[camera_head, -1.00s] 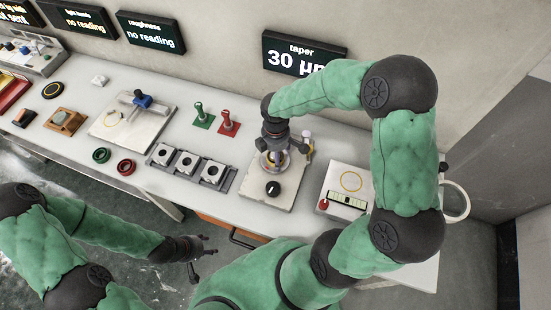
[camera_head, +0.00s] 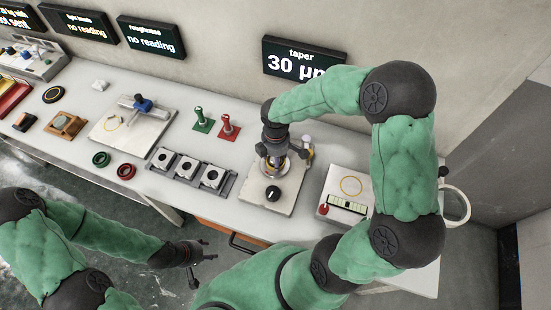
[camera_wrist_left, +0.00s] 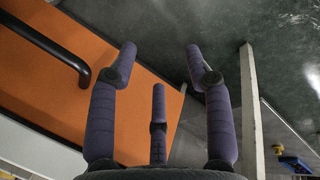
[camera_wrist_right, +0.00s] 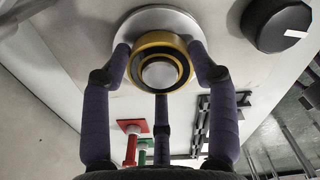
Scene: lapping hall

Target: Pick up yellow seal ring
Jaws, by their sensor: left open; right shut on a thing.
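The yellow seal ring (camera_wrist_right: 160,37) shows in the right wrist view as a gold ring with a dark inner band around a silver round centre. It sits over a pale round disc (camera_wrist_right: 186,22). My right gripper (camera_wrist_right: 160,62) is shut on the ring, with fingertips against its sides. In the head view my right gripper (camera_head: 275,160) points down at the round plate of the taper gauge (camera_head: 257,195), and its fingers largely hide the ring. My left gripper (camera_head: 206,259) is open and empty in front of the bench; its spread fingers show in the left wrist view (camera_wrist_left: 160,62).
A black knob (camera_head: 272,193) is on the gauge, close to my right gripper. A rack with several blocks (camera_head: 188,170) and green (camera_head: 202,121) and red (camera_head: 227,126) handled stands are to its left. Green (camera_head: 101,158) and red (camera_head: 126,171) rings lie near the front edge.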

